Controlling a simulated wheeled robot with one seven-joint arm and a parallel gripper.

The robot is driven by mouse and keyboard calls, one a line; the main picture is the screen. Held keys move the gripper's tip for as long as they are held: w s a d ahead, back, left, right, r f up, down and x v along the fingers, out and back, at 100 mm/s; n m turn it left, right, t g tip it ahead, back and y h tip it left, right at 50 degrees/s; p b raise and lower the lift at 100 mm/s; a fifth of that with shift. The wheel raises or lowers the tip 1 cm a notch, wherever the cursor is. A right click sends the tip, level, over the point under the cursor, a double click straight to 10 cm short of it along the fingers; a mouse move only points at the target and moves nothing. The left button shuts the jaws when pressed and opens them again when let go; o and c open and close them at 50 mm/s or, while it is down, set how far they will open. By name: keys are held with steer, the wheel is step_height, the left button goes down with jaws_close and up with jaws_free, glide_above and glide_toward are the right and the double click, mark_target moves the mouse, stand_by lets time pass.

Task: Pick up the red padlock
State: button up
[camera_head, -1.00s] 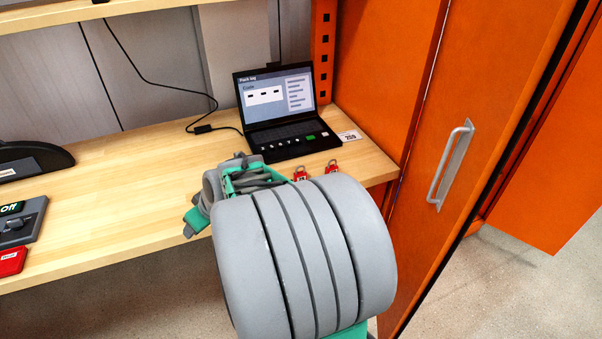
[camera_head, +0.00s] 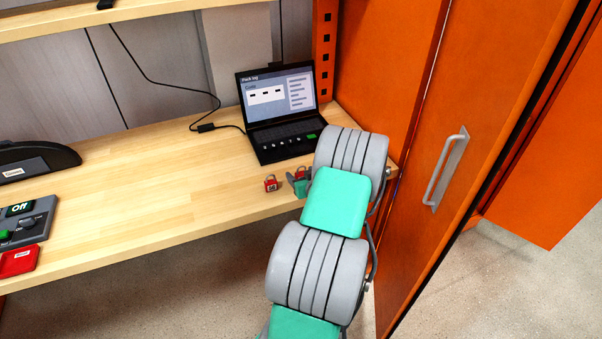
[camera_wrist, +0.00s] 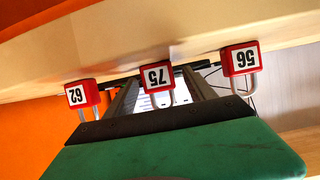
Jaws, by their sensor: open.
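In the wrist view three red padlocks with white number labels hang upside down in the picture: one marked 62 (camera_wrist: 82,94), one marked 75 (camera_wrist: 157,76) and one marked 56 (camera_wrist: 240,58). My gripper (camera_wrist: 159,84) is open, its two dark fingers reaching toward the padlocks. The 75 padlock shows between the fingers, with no visible grip on it. In the head view one red padlock (camera_head: 270,184) stands on the bench left of my gripper (camera_head: 297,183). A second red padlock (camera_head: 301,172) is partly hidden behind the gripper. The third is hidden by my arm.
A laptop (camera_head: 279,110) stands open on the wooden bench (camera_head: 150,190) behind the padlocks. An orange cabinet door with a handle (camera_head: 449,168) is close on the right. A grey panel (camera_head: 28,221) and red box (camera_head: 18,262) lie far left. The bench middle is clear.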

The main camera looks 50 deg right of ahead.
steer(key=shift+w+d+f, duration=0.2)
steer(key=shift+w, duration=0.2)
steer(key=shift+c, duration=0.4)
jaws_close()
